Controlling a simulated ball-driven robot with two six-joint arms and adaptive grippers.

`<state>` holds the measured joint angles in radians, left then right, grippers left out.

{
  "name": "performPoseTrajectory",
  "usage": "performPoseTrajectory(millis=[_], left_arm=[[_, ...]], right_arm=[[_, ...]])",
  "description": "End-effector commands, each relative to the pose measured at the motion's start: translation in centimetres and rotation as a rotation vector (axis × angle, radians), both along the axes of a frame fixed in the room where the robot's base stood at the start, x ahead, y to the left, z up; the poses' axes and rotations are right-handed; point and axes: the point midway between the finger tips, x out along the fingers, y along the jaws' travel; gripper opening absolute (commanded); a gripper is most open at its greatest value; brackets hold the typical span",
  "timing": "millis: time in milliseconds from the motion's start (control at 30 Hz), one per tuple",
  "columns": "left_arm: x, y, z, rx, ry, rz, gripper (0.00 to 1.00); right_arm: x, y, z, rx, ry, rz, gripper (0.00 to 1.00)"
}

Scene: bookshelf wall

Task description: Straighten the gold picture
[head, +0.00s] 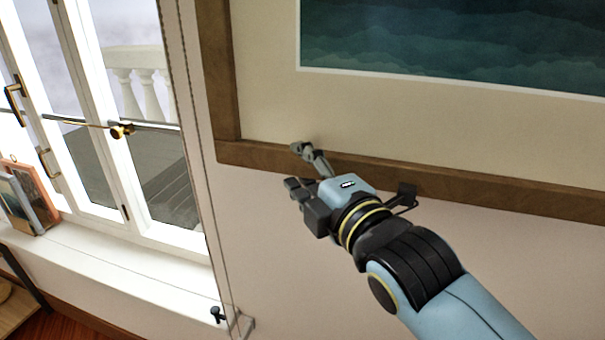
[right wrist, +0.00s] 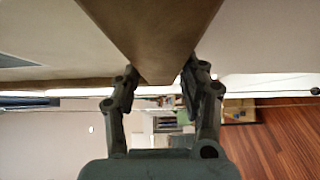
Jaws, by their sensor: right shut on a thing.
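The gold picture shows in the head view as a large brown-gold wooden frame (head: 490,190) around a cream mat and a dark teal seascape. Its left side and lower left corner are in view; the top and right side are cut off. My right gripper (head: 297,167) is at the bottom rail, right of that corner. In the right wrist view the frame's wood (right wrist: 150,30) lies between the fingers of my right gripper (right wrist: 158,85), which is shut on it. I cannot tell how far the picture tilts. My left gripper is out of view.
A white glazed door or window (head: 125,170) with brass handles is at the left. A white sill (head: 120,265) runs below it, with books (head: 28,200) at its left end. The wall (head: 290,260) below the picture is bare. Wooden floor (right wrist: 280,140) shows in the wrist view.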

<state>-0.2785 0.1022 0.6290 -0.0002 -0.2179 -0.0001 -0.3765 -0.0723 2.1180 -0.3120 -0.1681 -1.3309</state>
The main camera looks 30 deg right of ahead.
Motion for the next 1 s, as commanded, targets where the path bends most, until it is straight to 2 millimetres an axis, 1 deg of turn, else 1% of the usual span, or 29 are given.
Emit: performPoseTrajectory(millis=[67, 200, 233, 300, 400, 567, 667, 733, 867, 1000], left_arm=[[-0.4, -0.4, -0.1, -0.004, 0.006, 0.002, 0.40], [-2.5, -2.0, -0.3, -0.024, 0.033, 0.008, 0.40], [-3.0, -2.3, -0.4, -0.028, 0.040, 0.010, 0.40], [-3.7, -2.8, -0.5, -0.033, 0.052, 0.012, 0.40], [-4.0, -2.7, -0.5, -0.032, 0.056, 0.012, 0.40], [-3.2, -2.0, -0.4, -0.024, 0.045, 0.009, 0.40], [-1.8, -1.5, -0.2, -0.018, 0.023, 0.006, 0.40], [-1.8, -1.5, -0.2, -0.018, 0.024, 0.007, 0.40], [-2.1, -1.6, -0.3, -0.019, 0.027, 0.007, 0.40], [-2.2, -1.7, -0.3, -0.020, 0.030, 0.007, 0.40]], right_arm=[[0.0, 0.0, -0.2, -0.002, 0.003, 0.000, 0.00], [0.0, 0.0, -0.2, 0.000, 0.003, 0.000, 0.00], [0.0, 0.0, -0.2, 0.000, 0.003, 0.000, 0.44], [0.0, 0.0, -0.1, 0.000, 0.003, 0.000, 0.53], [0.0, 0.0, -0.1, 0.000, 0.003, 0.000, 0.66], [0.0, 0.0, -0.1, 0.001, 0.003, 0.000, 0.66], [-0.1, 0.0, -0.1, 0.001, 0.003, 0.000, 0.66], [-0.5, 0.1, -0.2, 0.002, 0.004, 0.000, 0.66], [-2.5, 0.2, -0.2, 0.002, 0.005, 0.000, 0.66], [-5.0, 0.4, -0.3, 0.003, 0.007, 0.000, 0.66]])
